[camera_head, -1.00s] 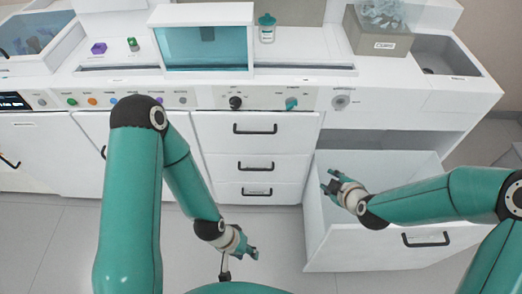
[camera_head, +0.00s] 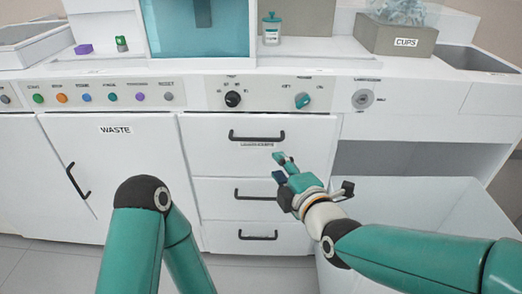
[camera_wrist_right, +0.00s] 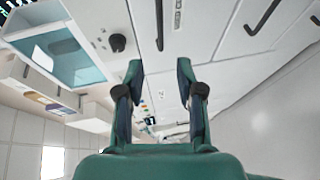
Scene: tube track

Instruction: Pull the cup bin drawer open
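A stack of three white drawers stands in the middle. The top drawer (camera_head: 300,155) has a black handle (camera_head: 257,136) and a small label too blurred to read; all three look closed. At the right, a large white bin drawer (camera_head: 460,205) stands pulled out, its front partly hidden by my right arm. No readable label shows which drawer is the cup bin. My right gripper (camera_head: 281,168) is in front of the drawer stack, below and right of the top handle. In the wrist view my right gripper (camera_wrist_right: 160,66) is open and empty, near the top handle (camera_wrist_right: 159,24). My left gripper is out of view.
A counter with a knob panel (camera_head: 268,93) runs above the drawers. A WASTE door (camera_head: 115,155) is at the left. The open bin juts out at the right.

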